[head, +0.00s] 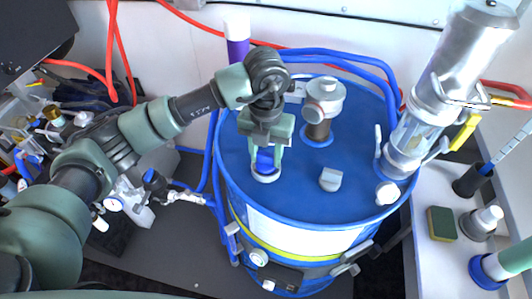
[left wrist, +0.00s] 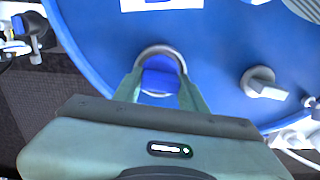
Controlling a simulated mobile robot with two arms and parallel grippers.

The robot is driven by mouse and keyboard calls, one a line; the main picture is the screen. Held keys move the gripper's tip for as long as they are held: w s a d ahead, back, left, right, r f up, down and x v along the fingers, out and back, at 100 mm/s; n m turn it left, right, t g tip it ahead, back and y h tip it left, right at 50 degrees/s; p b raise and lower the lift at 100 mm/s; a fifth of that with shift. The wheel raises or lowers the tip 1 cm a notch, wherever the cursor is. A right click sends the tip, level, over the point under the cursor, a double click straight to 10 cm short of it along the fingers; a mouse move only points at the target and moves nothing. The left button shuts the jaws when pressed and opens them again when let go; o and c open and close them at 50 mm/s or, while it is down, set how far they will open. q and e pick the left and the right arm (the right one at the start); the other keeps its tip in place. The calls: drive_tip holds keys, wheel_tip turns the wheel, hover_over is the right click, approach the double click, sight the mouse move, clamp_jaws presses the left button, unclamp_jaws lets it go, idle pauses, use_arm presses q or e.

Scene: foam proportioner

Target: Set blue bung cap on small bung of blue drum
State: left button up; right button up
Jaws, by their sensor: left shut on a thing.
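The blue drum (head: 330,205) stands upright in the middle of the head view, with a flat blue lid. My left gripper (head: 266,160) points down over the left part of the lid. It is shut on the blue bung cap (head: 264,158), which sits between its two fingers. In the left wrist view the blue cap (left wrist: 160,76) lies between the fingertips, within a grey ring (left wrist: 160,51), the small bung. The ring (head: 265,177) also shows just below the cap in the head view. The fingers hide part of it, so I cannot tell whether the cap is seated. My right gripper is not in view.
A white-capped fitting (head: 324,100), a small grey knob (head: 330,180) and a tall clear-and-metal proportioner (head: 425,120) stand on the lid. Blue hoses (head: 340,62) run behind. A side shelf at right holds a sponge (head: 441,224). Clutter lies at far left.

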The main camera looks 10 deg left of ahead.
sight(266, 155)
use_arm(q)
drive_tip(key=shift+f, duration=0.3)
drive_tip(key=o, duration=1.1)
drive_tip(key=shift+r+p, duration=2.85)
drive_tip(key=shift+r, duration=2.75)
drive_tip(key=shift+f, duration=0.1)
